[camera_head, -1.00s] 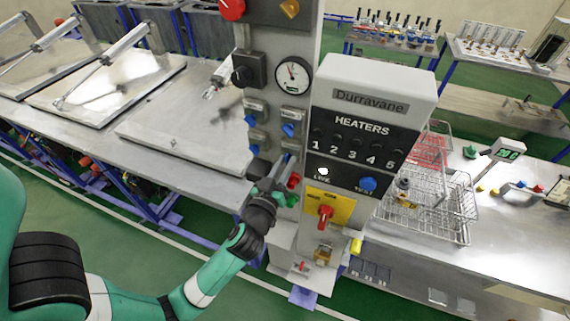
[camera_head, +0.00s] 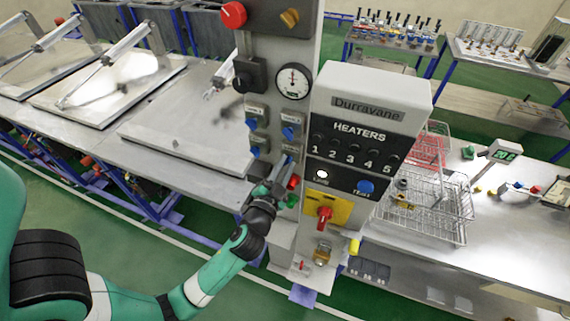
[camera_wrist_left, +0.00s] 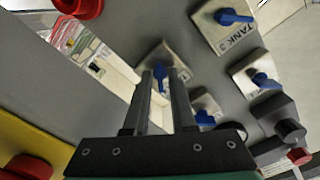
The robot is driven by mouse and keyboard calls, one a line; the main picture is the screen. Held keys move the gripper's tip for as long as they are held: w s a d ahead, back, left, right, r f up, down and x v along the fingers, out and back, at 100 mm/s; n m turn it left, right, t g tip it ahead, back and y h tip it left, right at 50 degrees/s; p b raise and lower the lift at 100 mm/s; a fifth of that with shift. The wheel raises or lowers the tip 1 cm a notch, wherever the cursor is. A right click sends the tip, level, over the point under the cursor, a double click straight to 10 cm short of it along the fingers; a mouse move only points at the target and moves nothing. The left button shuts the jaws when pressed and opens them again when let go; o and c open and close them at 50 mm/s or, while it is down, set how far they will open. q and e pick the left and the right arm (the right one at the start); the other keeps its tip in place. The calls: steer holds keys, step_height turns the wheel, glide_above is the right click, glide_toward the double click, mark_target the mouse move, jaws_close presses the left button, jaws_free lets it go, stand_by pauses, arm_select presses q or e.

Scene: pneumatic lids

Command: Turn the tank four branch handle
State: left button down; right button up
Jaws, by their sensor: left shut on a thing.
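A grey panel column (camera_head: 309,50) carries several small valve plates with blue handles. The upper-left handle (camera_head: 250,123), upper-right handle (camera_head: 288,132) and lower-left handle (camera_head: 253,153) are clear in the head view. My left gripper (camera_head: 287,162) is at the lower-right plate, covering most of it. In the left wrist view, this plate's blue handle (camera_wrist_left: 160,74) sits between my two fingertips, and my left gripper (camera_wrist_left: 164,76) is shut on it. The neighbouring plate (camera_wrist_left: 224,22) reads TANK 3. The held plate's label is not readable. My right gripper is not in view.
A red button (camera_head: 293,182) sits just below the held handle. The heater box (camera_head: 362,130) juts out on the right, with a yellow plate and red knob (camera_head: 325,213) beneath. A gauge (camera_head: 293,81) is above the handles. Steel lids (camera_head: 105,90) lie left.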

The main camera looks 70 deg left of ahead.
arm_select(q)
steer(key=shift+m, duration=0.6)
steer(key=c, duration=1)
jaws_free()
steer(key=b+v, duration=0.1)
steer(key=v, duration=1)
steer(key=shift+s+d, duration=0.2)
steer(key=shift+d, duration=0.05)
